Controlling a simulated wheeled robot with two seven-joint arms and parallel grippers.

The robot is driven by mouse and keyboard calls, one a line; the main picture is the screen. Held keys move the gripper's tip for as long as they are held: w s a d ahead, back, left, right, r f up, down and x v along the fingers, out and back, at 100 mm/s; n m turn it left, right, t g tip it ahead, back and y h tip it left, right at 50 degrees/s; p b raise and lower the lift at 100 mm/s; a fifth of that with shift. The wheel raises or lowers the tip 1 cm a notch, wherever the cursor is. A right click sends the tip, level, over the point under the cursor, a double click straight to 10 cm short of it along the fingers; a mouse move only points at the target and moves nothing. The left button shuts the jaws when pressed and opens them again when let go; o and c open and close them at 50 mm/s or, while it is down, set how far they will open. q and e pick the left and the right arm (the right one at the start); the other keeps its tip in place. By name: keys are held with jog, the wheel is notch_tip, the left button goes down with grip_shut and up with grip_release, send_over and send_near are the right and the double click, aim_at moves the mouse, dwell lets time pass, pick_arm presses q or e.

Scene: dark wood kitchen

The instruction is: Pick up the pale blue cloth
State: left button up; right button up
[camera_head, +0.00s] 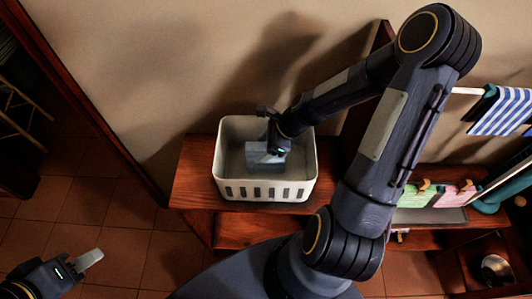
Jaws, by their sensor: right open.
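A pale grey-blue patch (264,167), which looks like the pale blue cloth, shows inside the white basket (266,192). My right gripper (266,151) reaches down into the basket from the right, right over this patch. It is open. Its fingers and the cloth are close in colour, so I cannot tell whether they touch, and the gripper hides part of the cloth. My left gripper (88,259) is at the lower left, over the floor, far from the basket. Its light fingertip shows, but its opening cannot be made out.
The basket stands on a wooden bench (190,180) against the wall. At right, a blue-and-white striped cloth (500,112) hangs on a rail, with green (416,196) and pink (456,194) cloths below. A metal bowl (495,269) is at lower right. Tiled floor at left is clear.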

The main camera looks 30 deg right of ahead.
jog(key=shift+a+f, duration=0.15)
jog(key=shift+f, duration=0.05)
jog(key=c, duration=1.1)
